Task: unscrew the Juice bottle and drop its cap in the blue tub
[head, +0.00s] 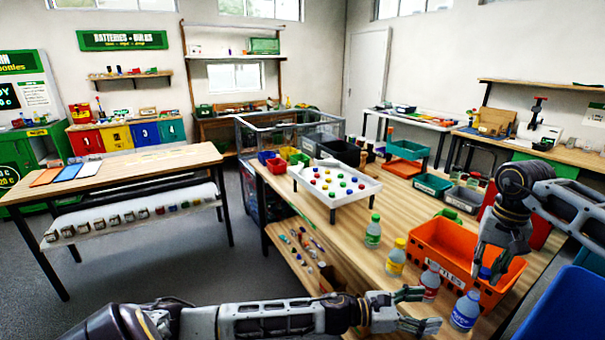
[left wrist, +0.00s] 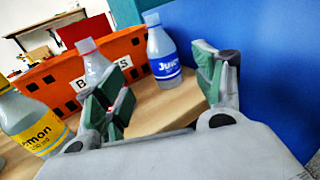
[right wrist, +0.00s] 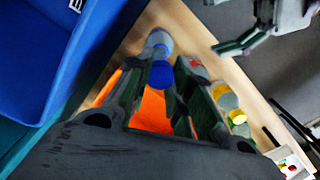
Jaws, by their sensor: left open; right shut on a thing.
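The Juice bottle (head: 465,311), clear with a blue label, stands upright at the table's near edge. It shows capless in the left wrist view (left wrist: 164,58). My right gripper (head: 490,262) is shut on a blue cap (right wrist: 162,75), held above the bottle by the orange crate. My left gripper (head: 417,309) is open and empty, left of the Juice bottle, its fingers pointing toward it. A small blue tub (head: 265,157) is at the table's far left end, beside red, yellow and green tubs.
An orange crate (head: 440,258) stands behind the bottles. A white tray (head: 335,205) with coloured caps stands mid-table. A large blue bin (head: 560,308) is at right.

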